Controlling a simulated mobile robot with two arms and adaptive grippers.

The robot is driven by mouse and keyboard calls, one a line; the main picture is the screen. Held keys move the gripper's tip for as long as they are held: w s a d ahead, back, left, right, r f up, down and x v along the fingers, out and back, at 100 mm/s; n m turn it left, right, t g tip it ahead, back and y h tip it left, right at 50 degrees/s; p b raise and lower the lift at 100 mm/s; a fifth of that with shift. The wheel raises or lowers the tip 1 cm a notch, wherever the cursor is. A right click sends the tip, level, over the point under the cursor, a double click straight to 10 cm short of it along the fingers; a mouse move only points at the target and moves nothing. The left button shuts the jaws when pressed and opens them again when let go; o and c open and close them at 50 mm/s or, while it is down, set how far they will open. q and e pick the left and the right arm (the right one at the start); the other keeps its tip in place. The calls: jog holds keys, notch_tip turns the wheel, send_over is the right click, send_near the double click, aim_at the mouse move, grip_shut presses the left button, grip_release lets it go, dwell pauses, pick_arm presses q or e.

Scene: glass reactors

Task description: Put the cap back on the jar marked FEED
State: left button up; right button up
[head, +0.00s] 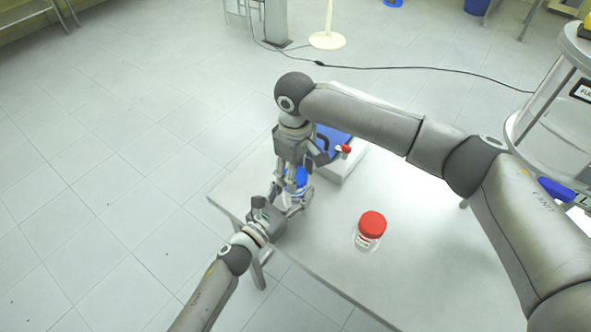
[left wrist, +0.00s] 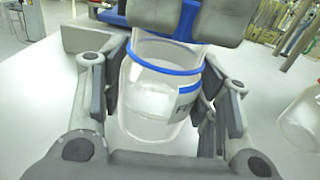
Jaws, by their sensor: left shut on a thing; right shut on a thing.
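The FEED jar (left wrist: 150,105) is clear glass with a blue ring round its neck and a label reading "FE", partly covered by a finger. My left gripper (head: 285,203) is shut around its sides; its fingers flank the jar in the left wrist view (left wrist: 165,118). The jar looks upright. My right gripper (head: 294,170) points down from above and is shut on the blue cap (head: 298,178). In the left wrist view the cap (left wrist: 187,20) is at the top, over the jar's mouth. I cannot tell whether cap and rim touch.
A jar with a red cap (head: 371,226) stands on the white table (head: 430,235) to the right. Behind my right gripper is a pale box with a blue top (head: 335,137) and a small red-ended item (head: 346,149). Glass reactor equipment (head: 560,110) stands at far right.

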jog(key=shift+f, duration=0.6)
jog(key=m, duration=0.3)
jog(key=shift+m, duration=0.3)
jog(key=m, duration=0.5)
jog(key=shift+a, duration=0.1)
jog(key=m, duration=0.5)
jog(key=shift+m, duration=0.3)
jog(key=m, duration=0.5)
jog(key=shift+m, duration=0.3)
jog(key=m, duration=0.6)
jog(key=shift+a, duration=0.1)
jog(key=m, duration=1.3)
jog(key=shift+w, duration=0.15)
